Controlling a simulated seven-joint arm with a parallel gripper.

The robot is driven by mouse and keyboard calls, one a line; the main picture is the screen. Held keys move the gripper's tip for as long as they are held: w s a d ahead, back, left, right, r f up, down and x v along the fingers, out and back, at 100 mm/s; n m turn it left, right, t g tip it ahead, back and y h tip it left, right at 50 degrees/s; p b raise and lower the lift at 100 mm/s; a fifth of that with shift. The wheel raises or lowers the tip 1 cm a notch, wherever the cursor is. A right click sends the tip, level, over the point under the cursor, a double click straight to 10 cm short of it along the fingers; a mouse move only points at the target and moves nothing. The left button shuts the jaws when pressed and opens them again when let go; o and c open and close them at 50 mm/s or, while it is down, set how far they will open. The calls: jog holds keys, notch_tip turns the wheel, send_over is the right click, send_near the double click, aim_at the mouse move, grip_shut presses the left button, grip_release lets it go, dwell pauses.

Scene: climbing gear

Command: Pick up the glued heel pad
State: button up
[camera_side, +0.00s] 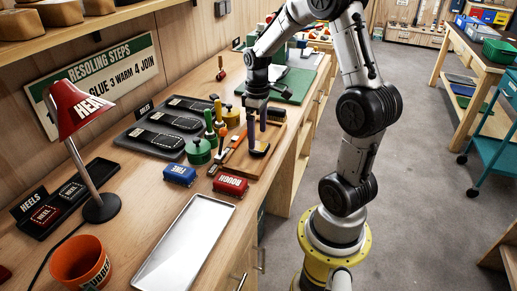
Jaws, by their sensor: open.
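My gripper (257,135) points down over the wooden board (238,162) at the bench's right edge, with its fingers apart. A small dark pad with a pale edge (260,150) lies on the board right at the fingertips; it may be the glued heel pad, but I see no glue at this size. I cannot tell whether the fingers touch it or stand just above it. Two more heel pads lie in the black tray marked HEELS (88,171) at the left: one dark (72,190) and one red-marked (45,215).
Close to my gripper stand a green pot (199,152), a yellow pot (232,117) and upright tools. A blue block (179,175) and red block (230,184) lie nearer. An empty metal tray (185,245), red lamp (75,108) and orange cup (80,263) are in front.

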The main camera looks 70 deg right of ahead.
aim_at(258, 147)
notch_tip(258, 147, down, 4)
jog(key=shift+s+f, duration=0.1)
jog(key=shift+c, duration=0.3)
jog(key=c, duration=1.2)
